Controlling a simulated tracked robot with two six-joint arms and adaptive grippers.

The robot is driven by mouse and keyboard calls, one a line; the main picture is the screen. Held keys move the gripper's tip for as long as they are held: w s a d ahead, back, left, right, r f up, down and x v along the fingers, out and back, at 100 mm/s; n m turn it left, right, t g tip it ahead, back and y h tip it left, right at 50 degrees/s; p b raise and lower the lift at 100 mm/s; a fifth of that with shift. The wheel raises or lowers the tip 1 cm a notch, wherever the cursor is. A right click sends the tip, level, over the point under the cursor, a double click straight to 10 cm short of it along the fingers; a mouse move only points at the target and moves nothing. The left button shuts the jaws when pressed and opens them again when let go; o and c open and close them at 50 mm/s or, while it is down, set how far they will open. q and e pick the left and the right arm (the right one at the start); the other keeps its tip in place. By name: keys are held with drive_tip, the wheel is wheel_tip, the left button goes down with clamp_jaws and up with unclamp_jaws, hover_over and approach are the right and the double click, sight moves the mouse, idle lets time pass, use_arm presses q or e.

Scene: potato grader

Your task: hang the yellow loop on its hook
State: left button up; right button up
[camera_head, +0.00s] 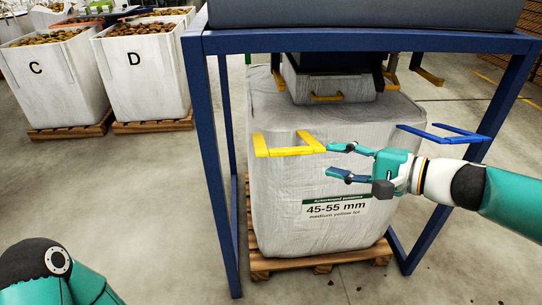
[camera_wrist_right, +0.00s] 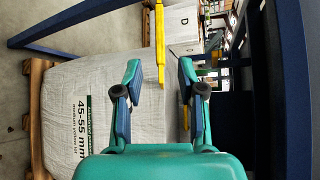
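The yellow loop (camera_head: 290,150) is an angular, open-sided shape at the front left top corner of the white bulk bag (camera_head: 300,190). My right gripper (camera_head: 338,161) comes in from the right, in front of the bag, with its fingers apart and empty. Its upper fingertip is close to the loop's right end. In the right wrist view a yellow bar (camera_wrist_right: 160,45) lies ahead, between the lines of the open fingers (camera_wrist_right: 160,72), and nothing is held. I cannot make out the loop's hook for certain. My left gripper is not in view; only part of my left arm shows.
The blue frame (camera_head: 207,130) stands around the bag, with legs on both sides. A blue loop-like piece (camera_head: 440,134) is at the bag's right corner, behind my right arm. More yellow pieces (camera_head: 327,97) show further back. Bags C (camera_head: 55,85) and D (camera_head: 145,75) stand at left.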

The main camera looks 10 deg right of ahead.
sight(299, 154)
drive_tip(key=b+x, duration=0.1)
drive_tip(key=x, duration=1)
drive_tip(key=shift+w+a+f, duration=0.15)
drive_tip(key=shift+a, duration=0.05)
drive_tip(key=shift+c, duration=0.2)
clamp_jaws()
